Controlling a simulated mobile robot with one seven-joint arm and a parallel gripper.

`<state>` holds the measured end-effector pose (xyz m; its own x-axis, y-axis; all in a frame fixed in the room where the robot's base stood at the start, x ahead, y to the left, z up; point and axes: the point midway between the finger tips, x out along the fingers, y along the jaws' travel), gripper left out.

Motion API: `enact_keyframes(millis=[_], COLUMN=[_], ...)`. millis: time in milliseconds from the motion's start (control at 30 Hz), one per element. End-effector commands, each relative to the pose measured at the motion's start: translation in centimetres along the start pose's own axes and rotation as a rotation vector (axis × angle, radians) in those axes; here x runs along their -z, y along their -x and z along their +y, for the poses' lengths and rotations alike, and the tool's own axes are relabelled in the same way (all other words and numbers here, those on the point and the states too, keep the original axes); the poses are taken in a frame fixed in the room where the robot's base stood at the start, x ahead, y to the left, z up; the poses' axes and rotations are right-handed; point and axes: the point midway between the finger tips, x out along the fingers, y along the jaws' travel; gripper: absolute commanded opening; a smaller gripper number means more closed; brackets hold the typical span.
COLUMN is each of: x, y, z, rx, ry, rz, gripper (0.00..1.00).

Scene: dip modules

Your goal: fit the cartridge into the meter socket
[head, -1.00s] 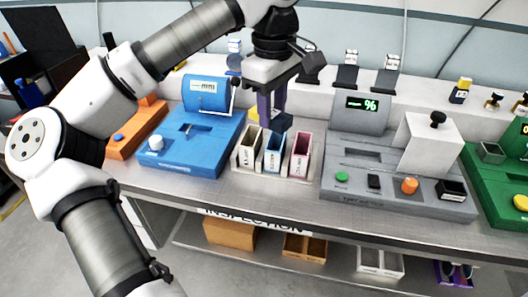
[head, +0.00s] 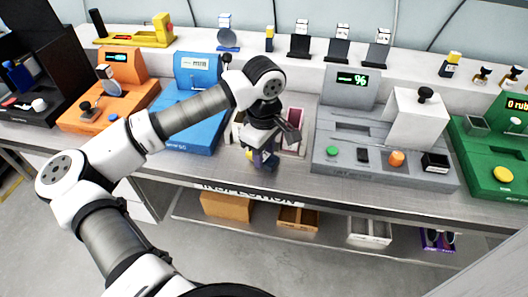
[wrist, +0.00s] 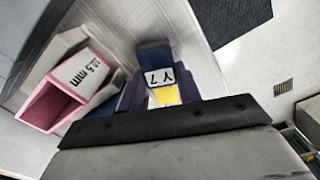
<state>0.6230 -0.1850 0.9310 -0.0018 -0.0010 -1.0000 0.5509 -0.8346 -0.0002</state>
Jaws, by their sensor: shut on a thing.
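My gripper (head: 262,162) is shut on a dark blue cartridge with a yellow part and a white label reading "Y 7" (wrist: 158,76). It holds the cartridge in front of the small bins, over the front of the bench. In the head view the cartridge (head: 270,164) is mostly hidden by the fingers. Several devices with displays stand on the bench. A grey one (head: 330,165) with a "%" display is to the right of my gripper; a blue one (head: 205,138) is to the left, partly behind my arm. I cannot tell which has the meter socket.
A pink-rimmed bin (wrist: 42,106) labelled "10.5 mm" is close beside my gripper; the other bins are mostly hidden by my arm. An orange device (head: 100,118) stands at the left and a green one (head: 490,165) at the right. The bench front edge is close.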

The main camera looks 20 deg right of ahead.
Motion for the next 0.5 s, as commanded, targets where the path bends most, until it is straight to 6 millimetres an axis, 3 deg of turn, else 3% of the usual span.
enact_keyframes(millis=[100, 500], x=[0.0, 0.0], y=[-0.9, -1.5], z=[0.0, 0.0], rx=[0.0, 0.0], ry=[0.0, -0.001], rz=[-0.001, 0.001], gripper=[0.07, 0.07])
